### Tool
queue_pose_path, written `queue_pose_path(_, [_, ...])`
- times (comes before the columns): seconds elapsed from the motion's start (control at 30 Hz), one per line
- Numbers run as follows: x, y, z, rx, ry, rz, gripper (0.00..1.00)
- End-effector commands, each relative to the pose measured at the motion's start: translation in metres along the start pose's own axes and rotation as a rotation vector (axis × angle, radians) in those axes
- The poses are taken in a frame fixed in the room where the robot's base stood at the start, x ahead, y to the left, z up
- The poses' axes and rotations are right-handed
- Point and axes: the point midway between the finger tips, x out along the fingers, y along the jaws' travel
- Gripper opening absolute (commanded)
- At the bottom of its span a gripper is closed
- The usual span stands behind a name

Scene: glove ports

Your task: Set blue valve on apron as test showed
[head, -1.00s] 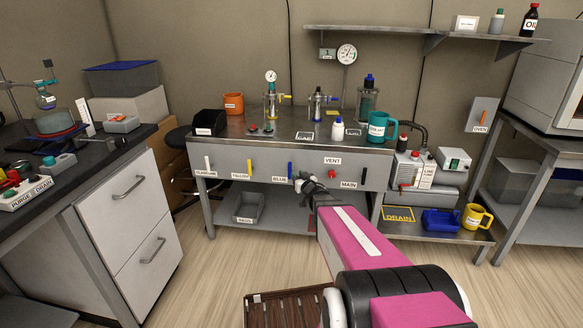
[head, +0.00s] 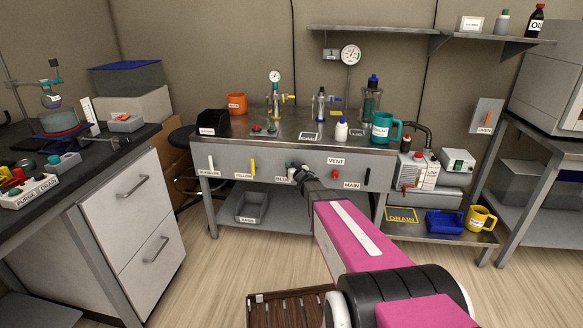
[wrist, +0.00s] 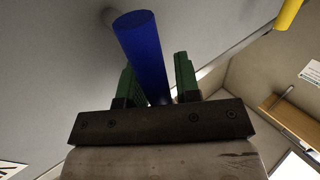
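The apron (head: 310,165) is the grey front panel of the bench. The blue valve's handle (wrist: 142,45) is a blue bar in the wrist view, between the two green fingers of my gripper (wrist: 158,78). A gap shows between the handle and the right finger; the handle overlaps the left finger, so contact there is unclear. The fingers stand apart. In the head view my gripper (head: 297,170) is at the apron by the BLUE label (head: 282,180) and hides the blue handle.
On the apron are a white handle (head: 211,162), an upright yellow handle (head: 252,168), a red VENT knob (head: 335,174) and an upright black MAIN handle (head: 367,177). The bench top carries glassware, an orange mug (head: 237,103) and a teal mug (head: 385,128). A grey bin (head: 251,208) stands on the lower shelf.

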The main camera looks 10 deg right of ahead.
Motion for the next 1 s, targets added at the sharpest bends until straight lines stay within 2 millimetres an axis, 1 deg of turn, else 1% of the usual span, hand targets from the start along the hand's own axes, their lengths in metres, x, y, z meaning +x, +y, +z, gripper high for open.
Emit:
queue_pose_path(0.07, [0.000,0.000,0.000,0.000,0.000,0.000,0.30])
queue_pose_path(0.1, [0.000,0.000,0.000,0.000,0.000,0.000,0.24])
queue_pose_path(0.17, [-0.001,0.000,0.000,0.000,0.000,0.000,0.04])
queue_pose_path(0.2, [-0.001,0.000,0.000,0.000,0.000,0.000,0.00])
queue_pose_path(0.57, [-0.002,0.002,0.000,0.032,0.020,0.001,0.00])
queue_pose_path(0.77, [-0.005,0.007,0.000,0.123,0.081,0.002,0.00])
queue_pose_path(1.0, [-0.011,0.016,0.002,0.296,0.197,0.002,0.00])
